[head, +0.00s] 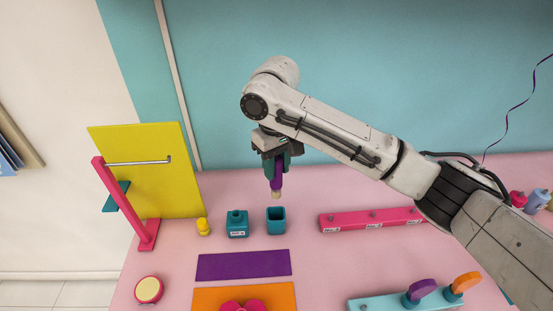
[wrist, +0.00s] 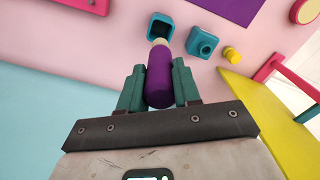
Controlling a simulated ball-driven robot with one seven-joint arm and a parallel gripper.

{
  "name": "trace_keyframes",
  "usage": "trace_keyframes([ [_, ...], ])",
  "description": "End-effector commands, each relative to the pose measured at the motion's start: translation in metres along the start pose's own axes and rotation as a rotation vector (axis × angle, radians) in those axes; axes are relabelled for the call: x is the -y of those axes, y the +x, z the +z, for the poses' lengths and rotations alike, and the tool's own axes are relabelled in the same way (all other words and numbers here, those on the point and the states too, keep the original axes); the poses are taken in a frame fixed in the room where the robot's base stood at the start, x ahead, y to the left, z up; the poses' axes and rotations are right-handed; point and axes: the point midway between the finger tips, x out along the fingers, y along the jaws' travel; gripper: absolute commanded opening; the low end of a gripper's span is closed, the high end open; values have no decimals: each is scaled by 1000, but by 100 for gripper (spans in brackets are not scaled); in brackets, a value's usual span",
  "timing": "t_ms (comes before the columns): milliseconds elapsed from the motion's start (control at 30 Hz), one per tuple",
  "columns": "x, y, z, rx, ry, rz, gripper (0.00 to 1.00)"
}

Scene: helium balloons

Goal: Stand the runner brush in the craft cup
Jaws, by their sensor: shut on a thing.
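My gripper (head: 274,172) is shut on the runner brush (head: 277,183), which has a purple handle and a cream tip. The brush hangs roughly upright with the cream tip down. The craft cup (head: 276,221) is a teal, square, open-topped cup on the pink table. In the head view, the brush tip is just above the cup's rim in the picture, apart from it. In the wrist view, the purple handle (wrist: 159,82) is between the green fingers (wrist: 160,90), and its tip overlaps the lower edge of the cup (wrist: 153,28). The cup's inside looks empty.
A teal bottle-like pot (head: 237,225) stands just left of the cup, with a small yellow object (head: 203,226) beyond it. A yellow board (head: 150,170) with a pink stand is at left. A pink rail (head: 365,219) is to the right. A purple mat (head: 243,265) lies in front.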

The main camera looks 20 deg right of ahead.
Motion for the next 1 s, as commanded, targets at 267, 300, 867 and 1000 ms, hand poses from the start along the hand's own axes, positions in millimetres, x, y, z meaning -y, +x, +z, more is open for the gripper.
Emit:
trace_keyframes([
  [267,1,27,0,0,0,-2,0],
  [300,1,30,0,0,0,-2,0],
  [867,0,50,0,-1,-1,-1,0],
  [1000,0,50,0,-1,-1,0,0],
])
